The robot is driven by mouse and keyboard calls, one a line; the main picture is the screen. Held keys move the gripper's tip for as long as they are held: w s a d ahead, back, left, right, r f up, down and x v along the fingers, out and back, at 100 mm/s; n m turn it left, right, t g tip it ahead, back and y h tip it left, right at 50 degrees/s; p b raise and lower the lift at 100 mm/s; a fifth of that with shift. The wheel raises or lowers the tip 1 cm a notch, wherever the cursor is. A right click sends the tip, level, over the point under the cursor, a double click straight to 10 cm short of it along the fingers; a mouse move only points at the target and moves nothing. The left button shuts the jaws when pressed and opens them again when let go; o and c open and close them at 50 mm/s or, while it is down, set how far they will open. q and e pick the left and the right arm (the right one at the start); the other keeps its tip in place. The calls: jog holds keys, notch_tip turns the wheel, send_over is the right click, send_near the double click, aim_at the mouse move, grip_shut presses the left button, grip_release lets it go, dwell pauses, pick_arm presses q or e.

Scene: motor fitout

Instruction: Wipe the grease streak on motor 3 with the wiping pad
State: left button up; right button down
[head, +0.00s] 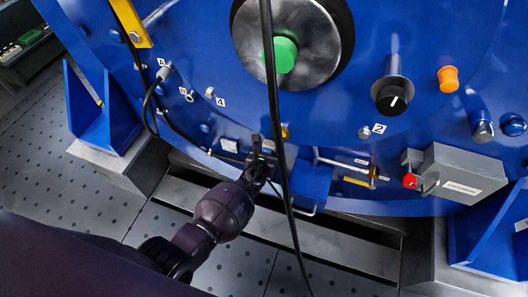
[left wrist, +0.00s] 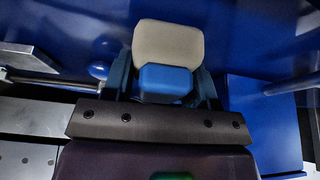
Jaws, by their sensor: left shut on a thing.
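My left gripper (head: 263,147) is in front of the lower part of the big blue round face. In the left wrist view its two fingers (left wrist: 165,84) are shut on the blue grip of the wiping pad (left wrist: 168,41), whose cream pad faces forward. The pad points toward a blue surface; I cannot tell whether it touches. In the head view the pad is mostly hidden behind the gripper and a black cable. No number 3 and no clear grease streak can be made out. My right gripper is not in view.
The blue face (head: 340,105) carries a green knob (head: 286,55), a black dial (head: 391,96), an orange cap (head: 448,79) and a grey box (head: 463,174) with a red knob (head: 410,181). A black cable (head: 272,90) hangs close beside my gripper. Perforated floor (head: 85,190) lies open at left.

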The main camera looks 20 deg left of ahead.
pick_arm(q)
jog(key=shift+w+d+r, duration=0.1)
jog(key=shift+d+r, duration=0.05)
jog(key=shift+d, duration=0.9)
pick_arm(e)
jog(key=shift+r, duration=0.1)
pick_arm(q)
jog(key=shift+a, duration=1.95)
jog(key=shift+w+a, duration=0.1)
jog(key=shift+a, duration=1.7)
jog(key=s+p, duration=0.1)
jog(key=s, duration=0.5)
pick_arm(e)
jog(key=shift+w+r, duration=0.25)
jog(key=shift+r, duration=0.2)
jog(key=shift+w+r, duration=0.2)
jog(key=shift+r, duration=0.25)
